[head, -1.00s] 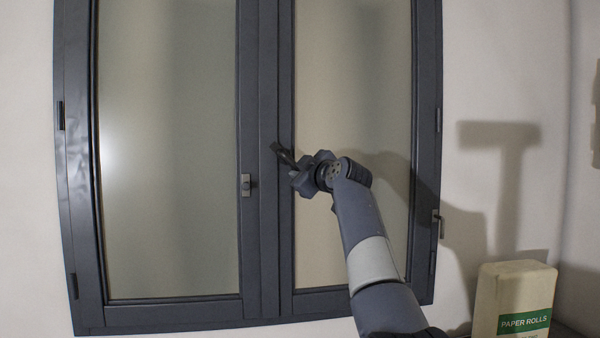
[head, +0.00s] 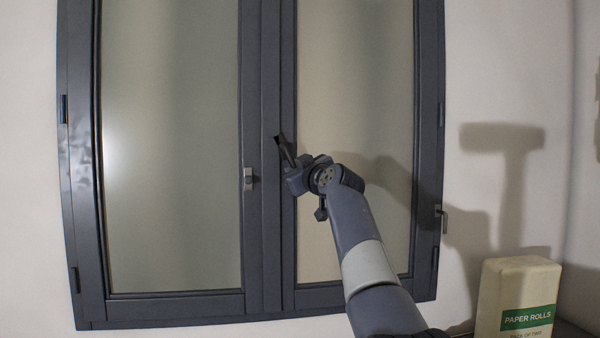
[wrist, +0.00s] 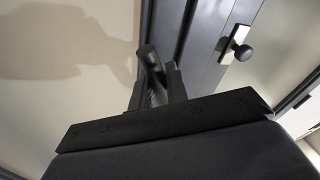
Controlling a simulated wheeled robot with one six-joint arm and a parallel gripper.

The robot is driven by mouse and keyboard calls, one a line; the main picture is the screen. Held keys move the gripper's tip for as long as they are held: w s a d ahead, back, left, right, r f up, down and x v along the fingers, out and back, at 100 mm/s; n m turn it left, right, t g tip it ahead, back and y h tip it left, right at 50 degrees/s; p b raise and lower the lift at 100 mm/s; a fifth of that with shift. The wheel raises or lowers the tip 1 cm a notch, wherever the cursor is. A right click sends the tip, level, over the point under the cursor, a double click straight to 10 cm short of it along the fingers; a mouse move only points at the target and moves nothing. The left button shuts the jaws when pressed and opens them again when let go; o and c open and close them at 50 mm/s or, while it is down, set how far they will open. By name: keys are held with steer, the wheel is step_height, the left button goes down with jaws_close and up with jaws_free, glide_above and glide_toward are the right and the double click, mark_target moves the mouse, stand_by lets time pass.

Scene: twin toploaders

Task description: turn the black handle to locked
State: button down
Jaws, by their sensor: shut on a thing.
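The black handle (wrist: 147,55) shows in the wrist view as a dark rounded bar between my fingers. My gripper (wrist: 157,82) is shut on it. In the head view my gripper (head: 288,157) is at the middle of the grey window frame, on the left edge of the right sash. The handle is mostly hidden there by my fingers, and I cannot clearly separate its dark end from the fingertips. Its exact angle is hard to tell.
A small metal fitting (head: 249,179) sits on the left sash; a black knob on a pale plate (wrist: 236,47) shows in the wrist view. Another small handle (head: 441,217) is at the frame's right edge. A paper rolls pack (head: 517,298) stands lower right. The window's front is otherwise clear.

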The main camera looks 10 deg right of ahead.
steer(key=a+m, duration=0.1)
steer(key=m, duration=0.1)
steer(key=a+m+t, duration=0.1)
steer(key=m, duration=0.1)
steer(key=m+h, duration=0.1)
steer(key=m, duration=0.1)
steer(key=shift+a+f, duration=0.3)
steer(key=shift+a, duration=0.1)
steer(key=c, duration=1.4)
jaws_free()
steer(key=b+v, duration=0.7)
steer(key=v, duration=0.4)
steer(key=shift+f, duration=0.2)
steer(key=shift+w+a, duration=0.15)
